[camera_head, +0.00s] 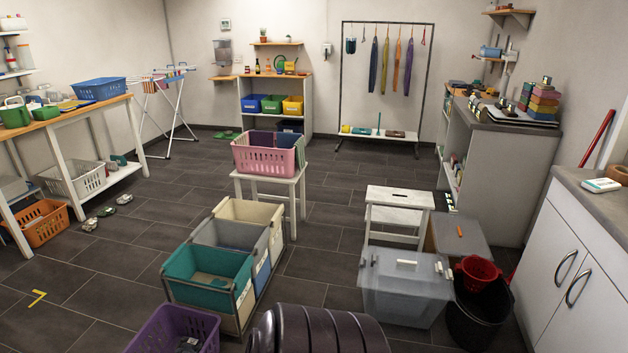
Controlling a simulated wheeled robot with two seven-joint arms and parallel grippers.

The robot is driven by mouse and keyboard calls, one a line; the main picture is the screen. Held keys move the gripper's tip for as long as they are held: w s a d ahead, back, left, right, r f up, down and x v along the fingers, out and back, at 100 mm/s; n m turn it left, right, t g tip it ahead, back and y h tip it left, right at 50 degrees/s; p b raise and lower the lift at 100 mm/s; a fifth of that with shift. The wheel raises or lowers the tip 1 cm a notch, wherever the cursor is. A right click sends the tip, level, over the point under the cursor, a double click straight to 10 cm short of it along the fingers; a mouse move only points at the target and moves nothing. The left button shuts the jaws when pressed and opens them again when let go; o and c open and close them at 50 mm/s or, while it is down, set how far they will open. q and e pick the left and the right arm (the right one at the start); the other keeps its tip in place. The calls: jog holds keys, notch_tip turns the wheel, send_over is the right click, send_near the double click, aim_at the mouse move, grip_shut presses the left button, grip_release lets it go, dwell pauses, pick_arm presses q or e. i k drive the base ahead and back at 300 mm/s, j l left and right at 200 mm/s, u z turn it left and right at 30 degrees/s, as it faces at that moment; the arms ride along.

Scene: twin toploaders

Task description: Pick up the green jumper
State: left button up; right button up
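I cannot make out a green jumper in the head view. The pink basket (268,160) on a white stool holds dark blue-grey cloth. A three-part sorter stands on the floor, with a teal bin (197,293) in front, a grey bin (262,254) and a cream bin (273,217). Something greyish lies in the teal bin, too unclear to name. The purple basket (150,326) at the bottom edge holds a small dark item. Neither of my grippers is in view.
A translucent lidded box (406,290), white step stool (398,201) and black bucket (478,315) stand right of the sorter. A white cabinet (585,270) lines the right side and a long table (72,119) the left. Floor left of the sorter is mostly clear.

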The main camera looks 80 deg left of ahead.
aim_at(107, 211)
jog(key=u, duration=4.15)
